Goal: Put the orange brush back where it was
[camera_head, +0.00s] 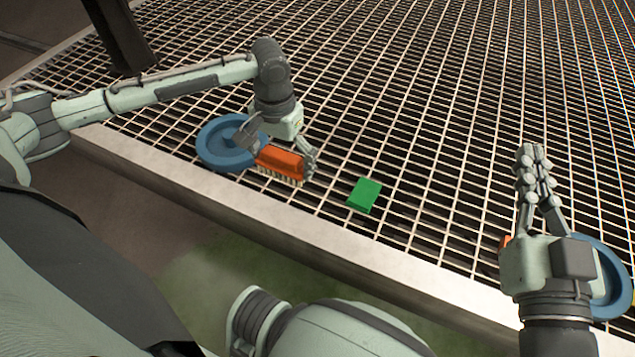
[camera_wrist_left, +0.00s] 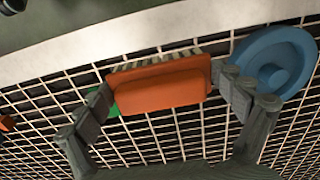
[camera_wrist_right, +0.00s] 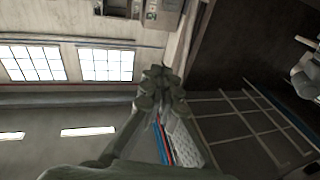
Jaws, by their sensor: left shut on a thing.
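The orange brush (camera_head: 284,163) has pale bristles facing down. My left gripper (camera_head: 279,154) is shut on it, one finger at each end of its body. In the left wrist view the brush (camera_wrist_left: 160,86) sits between the two fingertips. I cannot tell whether the bristles touch the grating or hang just above it. A blue round dish (camera_head: 216,150) is just left of the brush, and a green block (camera_head: 364,195) lies to its right. My right gripper (camera_head: 535,160) has its fingertips together, is empty, and is raised at the right.
The grating (camera_head: 430,120) has a pale metal edge (camera_head: 230,212) at the front. A second blue dish (camera_head: 612,280) is partly hidden behind my right gripper, with a small orange piece (camera_head: 505,241) beside it. The grating between the green block and the right gripper is clear.

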